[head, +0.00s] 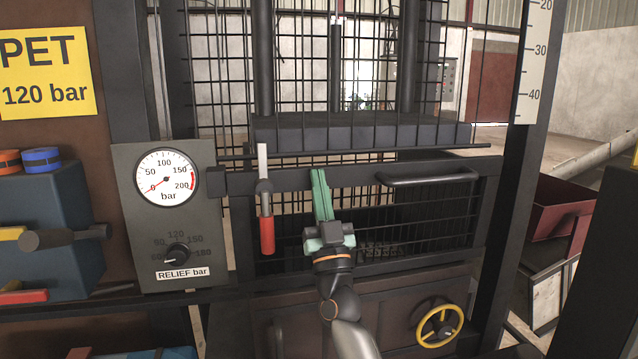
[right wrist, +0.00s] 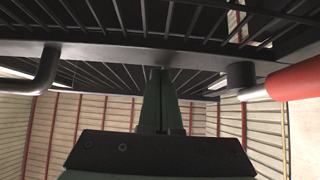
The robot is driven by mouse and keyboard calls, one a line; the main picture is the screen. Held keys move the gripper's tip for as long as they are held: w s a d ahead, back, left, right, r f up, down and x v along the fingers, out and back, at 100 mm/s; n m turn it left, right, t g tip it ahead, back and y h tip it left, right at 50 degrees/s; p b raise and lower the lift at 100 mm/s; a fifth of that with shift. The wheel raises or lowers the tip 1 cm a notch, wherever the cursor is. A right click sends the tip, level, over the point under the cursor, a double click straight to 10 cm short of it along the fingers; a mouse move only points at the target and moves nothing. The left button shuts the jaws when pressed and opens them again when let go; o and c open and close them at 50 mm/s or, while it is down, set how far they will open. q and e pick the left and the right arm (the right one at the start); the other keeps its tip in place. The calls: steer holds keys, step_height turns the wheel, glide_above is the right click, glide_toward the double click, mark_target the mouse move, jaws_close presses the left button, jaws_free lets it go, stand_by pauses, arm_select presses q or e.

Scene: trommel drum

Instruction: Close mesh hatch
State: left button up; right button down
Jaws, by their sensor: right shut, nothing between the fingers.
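The mesh hatch (head: 345,180) is a dark framed panel with wire mesh, low on the front of the press in the head view. A dark bar handle (head: 430,180) is on its upper right; it shows at the left in the right wrist view (right wrist: 45,75). A red-gripped lever (head: 266,230) hangs at its left and shows at the right edge in the wrist view (right wrist: 297,80). My right gripper (head: 318,173), with green fingers, is shut and empty between lever and handle. Its tips (right wrist: 160,70) are at the hatch's top rail; contact is unclear. My left gripper is not in view.
A pressure gauge panel (head: 160,240) stands left of the hatch. A dark ribbed platen (head: 360,133) is just above it. A yellow handwheel (head: 440,326) is below right. A dark post (head: 520,150) bounds the right side, with a red bin (head: 560,215) beyond.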

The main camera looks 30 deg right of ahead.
stand_by(0.3)
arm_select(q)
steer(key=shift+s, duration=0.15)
arm_select(e)
steer(key=shift+w+d+r, duration=0.15)
steer(key=shift+w, duration=0.3)
steer(key=shift+w+d+r, duration=0.15)
steer(key=shift+w, duration=0.25)
